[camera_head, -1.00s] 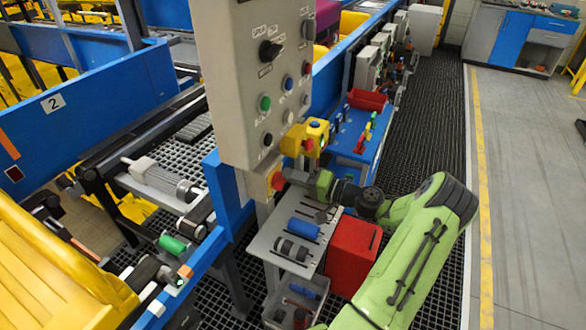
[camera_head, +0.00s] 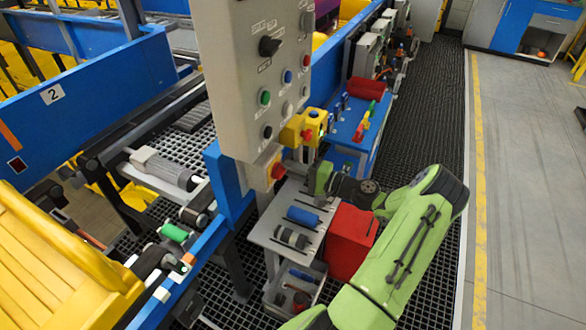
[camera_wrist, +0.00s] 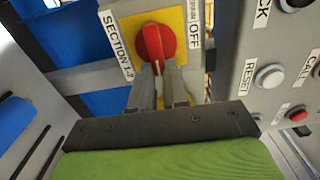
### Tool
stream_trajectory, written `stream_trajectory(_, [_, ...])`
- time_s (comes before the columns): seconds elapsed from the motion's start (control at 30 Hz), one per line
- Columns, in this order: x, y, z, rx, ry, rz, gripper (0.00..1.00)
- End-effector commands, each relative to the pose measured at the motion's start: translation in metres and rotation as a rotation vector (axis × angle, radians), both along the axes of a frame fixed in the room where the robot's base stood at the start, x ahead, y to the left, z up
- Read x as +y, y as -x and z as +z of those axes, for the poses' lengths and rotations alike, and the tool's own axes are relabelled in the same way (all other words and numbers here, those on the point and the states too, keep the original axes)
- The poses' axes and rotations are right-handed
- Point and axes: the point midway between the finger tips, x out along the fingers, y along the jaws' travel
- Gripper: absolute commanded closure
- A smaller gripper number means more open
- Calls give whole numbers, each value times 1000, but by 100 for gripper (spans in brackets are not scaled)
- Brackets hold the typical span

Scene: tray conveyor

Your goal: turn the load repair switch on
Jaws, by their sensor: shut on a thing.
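A red rotary knob (camera_wrist: 155,43) on a yellow plate (camera_wrist: 118,30) is at the top middle of the wrist view. My gripper (camera_wrist: 160,75) is shut on the knob's ridge, one grey finger on each side. In the head view the red knob (camera_head: 278,171) is on the lower side of the grey control box, and my gripper (camera_head: 304,170) reaches it from the right. The fingertips are hard to make out there. I cannot tell whether "load repair" is printed by this knob.
The grey control box (camera_head: 225,80) carries a black selector (camera_head: 269,46) and several buttons. A yellow box with a red button (camera_head: 307,134) sits just above my gripper. Below are a small grey table (camera_head: 262,232) and a red box (camera_head: 350,240).

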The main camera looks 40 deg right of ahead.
Motion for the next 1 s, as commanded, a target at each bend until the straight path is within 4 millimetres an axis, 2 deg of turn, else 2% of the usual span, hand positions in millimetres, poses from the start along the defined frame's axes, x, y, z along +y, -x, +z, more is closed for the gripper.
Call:
stream_trajectory(0.17, [-1, 1, -1, 4, -2, -3, 100])
stream_trajectory(0.2, [-1, 1, -1, 4, -2, -3, 79])
stream_trajectory(0.33, [-1, 0, -1, 3, -1, -2, 60])
stream_trajectory(0.67, [-3, 5, -1, 2, 1, -2, 60])
stream_trajectory(0.77, [-9, 22, -1, 2, 1, -6, 60])
stream_trajectory(1.0, [-32, 87, -1, 3, 1, -8, 60])
